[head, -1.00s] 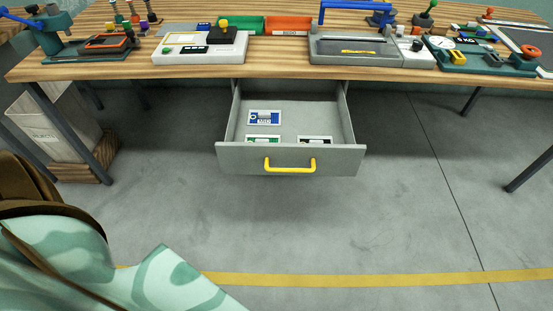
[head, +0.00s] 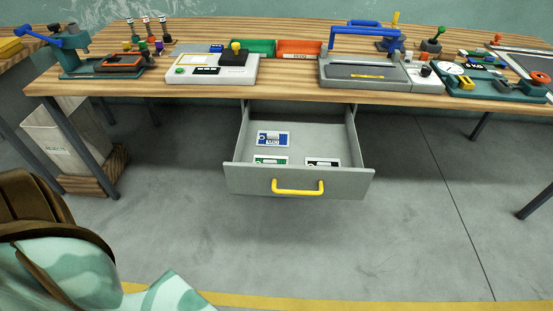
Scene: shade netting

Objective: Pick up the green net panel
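No thing that I can clearly identify as a green net panel shows in the head view. Neither of my grippers shows.
A wooden workbench (head: 290,88) crosses the view with presses, gauges and bins on it. Its open grey drawer (head: 300,182) juts forward with several flat cards inside. A brown padded thing (head: 32,200) stands at left. Grey floor (head: 420,220) at front right is clear.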

